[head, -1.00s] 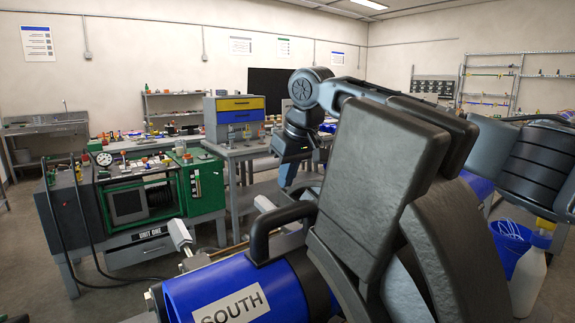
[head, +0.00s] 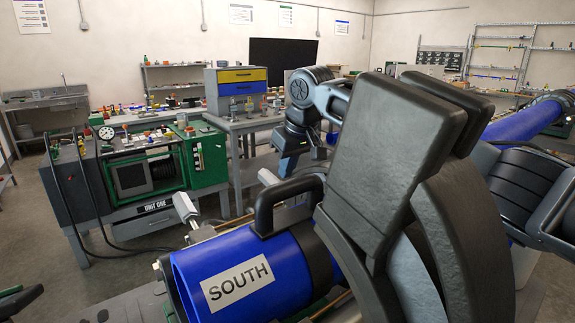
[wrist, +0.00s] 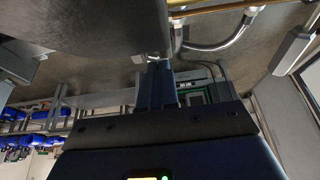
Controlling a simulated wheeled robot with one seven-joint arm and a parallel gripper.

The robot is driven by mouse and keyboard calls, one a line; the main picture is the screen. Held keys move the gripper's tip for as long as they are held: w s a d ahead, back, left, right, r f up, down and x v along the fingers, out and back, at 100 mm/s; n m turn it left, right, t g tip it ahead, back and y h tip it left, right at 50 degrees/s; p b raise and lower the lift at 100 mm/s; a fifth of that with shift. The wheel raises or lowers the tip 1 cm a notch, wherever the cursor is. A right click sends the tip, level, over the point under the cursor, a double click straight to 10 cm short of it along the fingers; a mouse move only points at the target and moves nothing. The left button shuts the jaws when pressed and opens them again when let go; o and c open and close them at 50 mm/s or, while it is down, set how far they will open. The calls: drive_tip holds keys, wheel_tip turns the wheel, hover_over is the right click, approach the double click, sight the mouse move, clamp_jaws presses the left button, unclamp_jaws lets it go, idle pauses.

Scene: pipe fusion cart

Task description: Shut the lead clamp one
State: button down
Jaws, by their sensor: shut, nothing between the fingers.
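A dark grey clamp (head: 395,140) with thick flat plates and curved jaws stands raised in the foreground of the head view, beside the blue pipe (head: 205,255) labelled SOUTH. I cannot tell for sure that it is lead clamp one, as no clamp label shows. A black handle (head: 290,197) stands over the pipe. My gripper (head: 287,165) points down behind the raised clamp, apart from the handle, and part of my arm is hidden by the plates. In the wrist view my gripper (wrist: 157,75) is shut and empty, close to a large dark surface.
The green UNIT ONE machine (head: 165,175) stands at left on a bench, with cables beside it. A cabinet with yellow and blue drawers (head: 236,90) is behind. Another blue pipe (head: 525,122) and dark clamp parts (head: 525,185) are at right. Grey floor shows at left.

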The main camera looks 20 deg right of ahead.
wheel_tip(320, 180, up, 4)
drive_tip(key=p, duration=0.4)
drive_tip(key=shift+r, duration=0.1)
wheel_tip(320, 180, up, 10)
drive_tip(key=s+b, duration=0.1)
drive_tip(key=b, duration=0.1)
drive_tip(key=shift+s+d+f+b, duration=0.2)
drive_tip(key=shift+s+d+b, duration=0.05)
drive_tip(key=shift+b, duration=0.05)
